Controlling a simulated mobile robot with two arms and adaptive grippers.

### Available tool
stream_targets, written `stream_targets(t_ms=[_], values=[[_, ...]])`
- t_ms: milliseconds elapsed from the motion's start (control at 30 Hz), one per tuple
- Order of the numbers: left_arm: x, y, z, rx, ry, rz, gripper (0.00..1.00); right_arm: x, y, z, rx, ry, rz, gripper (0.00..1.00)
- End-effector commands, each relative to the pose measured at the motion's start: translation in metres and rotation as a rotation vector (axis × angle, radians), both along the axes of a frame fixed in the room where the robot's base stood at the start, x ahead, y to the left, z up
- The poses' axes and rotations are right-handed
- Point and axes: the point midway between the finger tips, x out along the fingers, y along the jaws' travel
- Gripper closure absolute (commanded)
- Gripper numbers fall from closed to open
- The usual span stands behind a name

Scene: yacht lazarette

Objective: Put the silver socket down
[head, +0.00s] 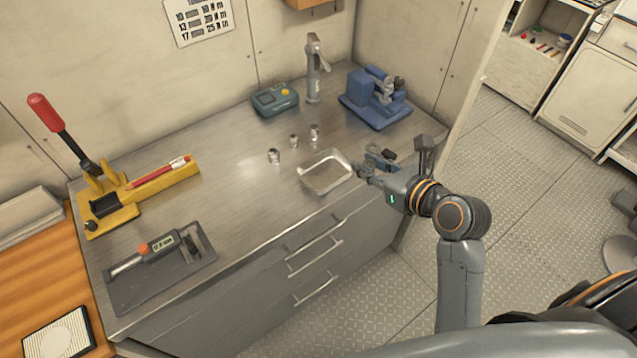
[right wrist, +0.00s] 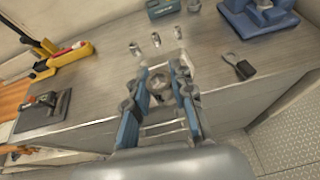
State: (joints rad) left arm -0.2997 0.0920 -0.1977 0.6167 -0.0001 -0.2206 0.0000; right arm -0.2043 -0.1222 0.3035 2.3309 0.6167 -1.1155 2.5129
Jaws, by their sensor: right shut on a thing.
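My right gripper (head: 364,171) reaches in from the right, at the right side of the shallow silver tray (head: 309,182) on the steel bench. In the right wrist view its blue-sided fingers (right wrist: 159,90) are shut on a small round silver socket (right wrist: 158,82). The held socket is hard to make out in the head view. Three more silver sockets stand apart on the bench behind the tray: one at the left (head: 274,156), one in the middle (head: 293,141) and one at the right (head: 314,132). My left gripper is out of view.
A teal device (head: 275,100), a grey post-like tool (head: 314,70) and a blue machine (head: 375,100) stand at the back. A yellow tool with a red lever (head: 110,205) and a grey mat (head: 130,287) are at the left. Bare bench lies between them and the tray.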

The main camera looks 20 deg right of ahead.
Motion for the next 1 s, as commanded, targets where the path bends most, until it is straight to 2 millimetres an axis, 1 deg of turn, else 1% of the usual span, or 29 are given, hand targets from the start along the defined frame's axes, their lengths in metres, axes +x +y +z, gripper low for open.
stream_targets(t_ms=[67, 267, 367, 400, 500, 600, 767, 867, 900, 1000], values=[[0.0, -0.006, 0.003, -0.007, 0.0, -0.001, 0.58, 0.013, 0.007, -0.004, 0.001, 0.0, 0.004, 1.0], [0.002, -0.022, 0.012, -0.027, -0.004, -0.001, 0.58, 0.059, 0.026, -0.025, 0.0, 0.001, 0.004, 1.0], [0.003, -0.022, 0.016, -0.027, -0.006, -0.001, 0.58, 0.082, 0.036, -0.037, 0.0, 0.001, 0.004, 1.0], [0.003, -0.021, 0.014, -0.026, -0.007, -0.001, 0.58, 0.086, 0.037, -0.049, -0.001, 0.005, 0.004, 1.0], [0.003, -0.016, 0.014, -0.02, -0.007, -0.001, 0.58, 0.101, 0.043, -0.067, 0.0, 0.002, 0.003, 1.0], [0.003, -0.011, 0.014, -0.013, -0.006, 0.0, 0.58, 0.111, 0.047, -0.08, -0.001, 0.001, 0.003, 1.0], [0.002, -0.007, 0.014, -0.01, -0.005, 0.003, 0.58, 0.118, 0.05, -0.09, -0.001, 0.0, 0.001, 1.0], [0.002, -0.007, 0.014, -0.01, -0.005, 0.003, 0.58, 0.124, 0.053, -0.099, -0.002, 0.001, 0.002, 1.0], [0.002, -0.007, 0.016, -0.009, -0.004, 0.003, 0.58, 0.122, 0.051, -0.106, -0.005, 0.004, 0.002, 1.0], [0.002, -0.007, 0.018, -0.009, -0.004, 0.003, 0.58, 0.122, 0.051, -0.12, -0.004, 0.002, 0.002, 1.0]])
